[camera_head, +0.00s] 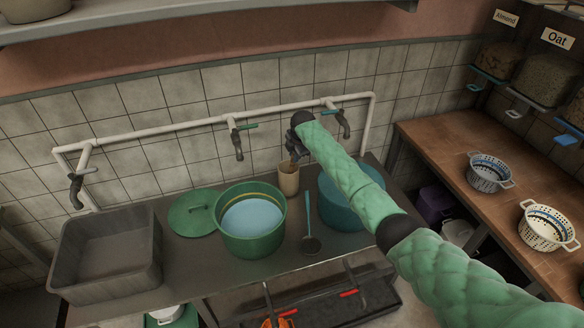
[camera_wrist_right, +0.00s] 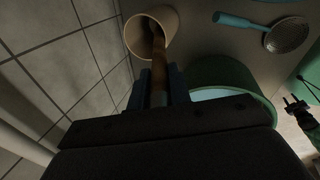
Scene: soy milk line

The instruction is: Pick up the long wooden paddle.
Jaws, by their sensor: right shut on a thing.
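The long wooden paddle (camera_wrist_right: 159,72) shows in the right wrist view as a brown handle. It rises from a tan cup (camera_wrist_right: 150,32), which hides its other end. My right gripper (camera_wrist_right: 157,92) is shut on the handle just above the cup. In the head view the right gripper (camera_head: 295,150) is above the tan cup (camera_head: 288,178) by the back wall, and the paddle is mostly hidden there. A small dark shape at the right edge of the wrist view looks like my left gripper (camera_wrist_right: 296,108); its jaws are unclear.
A green pot (camera_head: 281,230) of pale liquid and a blue pot (camera_head: 343,225) flank the cup. Taps on a white pipe (camera_head: 190,127) are close to my right gripper. A grey basin (camera_head: 70,262) is at left.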

